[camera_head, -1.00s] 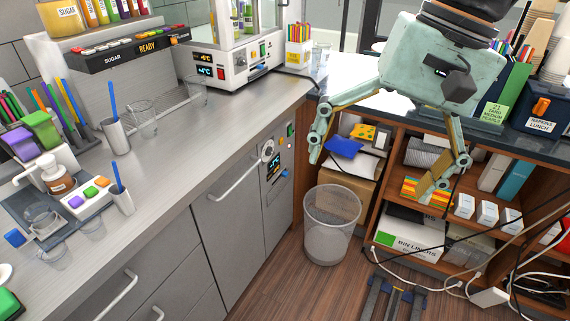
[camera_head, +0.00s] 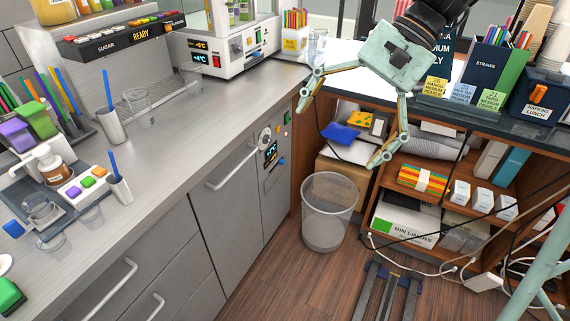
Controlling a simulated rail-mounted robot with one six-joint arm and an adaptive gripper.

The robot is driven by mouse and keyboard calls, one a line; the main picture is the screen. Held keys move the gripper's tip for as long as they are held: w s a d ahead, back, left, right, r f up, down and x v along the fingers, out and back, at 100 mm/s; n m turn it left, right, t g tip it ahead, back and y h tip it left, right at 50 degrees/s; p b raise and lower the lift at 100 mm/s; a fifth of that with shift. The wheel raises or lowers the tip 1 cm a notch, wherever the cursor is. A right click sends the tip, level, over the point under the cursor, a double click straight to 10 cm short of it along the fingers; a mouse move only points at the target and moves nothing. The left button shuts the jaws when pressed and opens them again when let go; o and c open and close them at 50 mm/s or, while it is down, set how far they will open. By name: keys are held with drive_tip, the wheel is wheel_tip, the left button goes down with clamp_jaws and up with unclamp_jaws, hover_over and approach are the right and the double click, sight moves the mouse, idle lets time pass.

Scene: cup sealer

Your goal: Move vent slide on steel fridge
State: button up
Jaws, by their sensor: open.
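The steel fridge (camera_head: 228,190) is built under the counter, with a long bar handle on its door. Its narrow control panel at the right end carries a round dial (camera_head: 264,140), a lit display (camera_head: 270,153) and a small blue piece (camera_head: 282,161) beside a slot. That blue piece may be the vent slide; it is too small to be sure. My gripper (camera_head: 341,132) is open and empty, fingers spread wide and pointing down. It is right of the panel in the picture, in front of the shelf unit, and appears apart from the fridge.
A mesh waste bin (camera_head: 328,215) stands on the floor right of the fridge. An open wooden shelf unit (camera_head: 375,195) with boxes and cables is behind and right. The steel counter (camera_head: 165,130) holds cups and dispensers. The floor in front of the fridge is clear.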

drive_tip(key=w+d+f+m+t+y, duration=0.1)
drive_tip(key=w+d+f+m+y, duration=0.3)
drive_tip(key=w+f, duration=0.7)
drive_tip(key=w+d+f+m+t+y, duration=0.1)
drive_tip(key=w+d+f+m+y, duration=0.25)
drive_tip(key=w+f, duration=0.85)
drive_tip(key=w+d+f+m+t, duration=0.3)
drive_tip(key=d+f, duration=0.2)
drive_tip(key=f, duration=0.4)
drive_tip(key=w+d+f+m+t, duration=0.3)
drive_tip(key=d+f+m, duration=0.1)
drive_tip(key=f, duration=0.5)
drive_tip(key=w+d+f+m+t+y+p, duration=0.1)
drive_tip(key=w+d+f+m+t, duration=0.2)
drive_tip(key=f, duration=0.7)
drive_tip(key=d, duration=0.2)
drive_tip(key=shift+d, duration=0.35)
drive_tip(key=shift+w, duration=0.1)
drive_tip(key=p+x, duration=0.1)
drive_tip(key=x, duration=0.9)
drive_tip(key=shift+p, duration=0.35)
drive_tip(key=shift+d, duration=0.15)
drive_tip(key=b+v, duration=0.1)
drive_tip(key=v, duration=0.8)
drive_tip(key=shift+s+d+b, duration=0.25)
drive_tip(key=shift+s+b, duration=0.05)
